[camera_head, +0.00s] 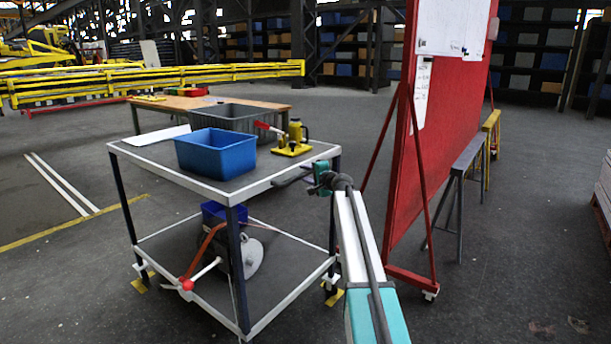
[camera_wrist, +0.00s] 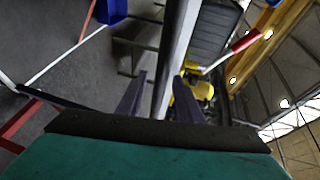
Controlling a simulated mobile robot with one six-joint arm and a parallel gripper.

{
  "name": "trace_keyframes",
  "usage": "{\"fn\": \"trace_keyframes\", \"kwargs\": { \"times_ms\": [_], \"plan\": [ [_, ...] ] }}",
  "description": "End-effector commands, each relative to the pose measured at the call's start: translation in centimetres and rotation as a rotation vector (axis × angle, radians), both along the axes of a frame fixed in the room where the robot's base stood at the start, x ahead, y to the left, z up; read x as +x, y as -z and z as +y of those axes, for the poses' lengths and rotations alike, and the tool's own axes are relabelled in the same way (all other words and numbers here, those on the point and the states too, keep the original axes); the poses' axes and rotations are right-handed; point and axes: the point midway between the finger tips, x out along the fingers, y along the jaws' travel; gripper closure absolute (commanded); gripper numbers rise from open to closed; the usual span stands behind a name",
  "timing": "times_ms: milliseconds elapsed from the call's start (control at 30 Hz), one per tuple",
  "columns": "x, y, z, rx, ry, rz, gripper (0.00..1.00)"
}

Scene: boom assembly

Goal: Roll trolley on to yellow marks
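The trolley (camera_head: 205,180) is a two-shelf cart with dark shelves, white edges and dark legs. My gripper (camera_head: 306,178) is at the trolley's right upper edge. In the wrist view, my gripper's fingers (camera_wrist: 160,82) are apart, with the trolley's pale edge bar (camera_wrist: 174,50) running between them.
The top holds a blue bin (camera_head: 214,153), grey crate (camera_head: 235,116) and yellow jack (camera_head: 293,141) with a red handle. A reel (camera_head: 250,256) sits below. A red board (camera_head: 440,120) on a wheeled frame stands close right. Floor at left is clear.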

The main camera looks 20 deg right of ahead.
Motion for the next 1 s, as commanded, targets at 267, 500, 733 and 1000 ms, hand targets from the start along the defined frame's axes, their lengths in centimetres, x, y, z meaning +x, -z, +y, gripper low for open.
{"fn": "trace_keyframes", "kwargs": {
  "times_ms": [267,500,733,1000],
  "plan": [
    [-0.2,0.0,0.0,0.000,-0.001,0.000,0.67],
    [-1.6,-0.3,-0.2,0.000,0.000,0.000,0.67],
    [-3.9,-0.7,-0.4,0.000,0.000,-0.001,0.67],
    [-6.8,-1.3,-0.9,0.000,-0.001,-0.001,0.67]
  ]
}}
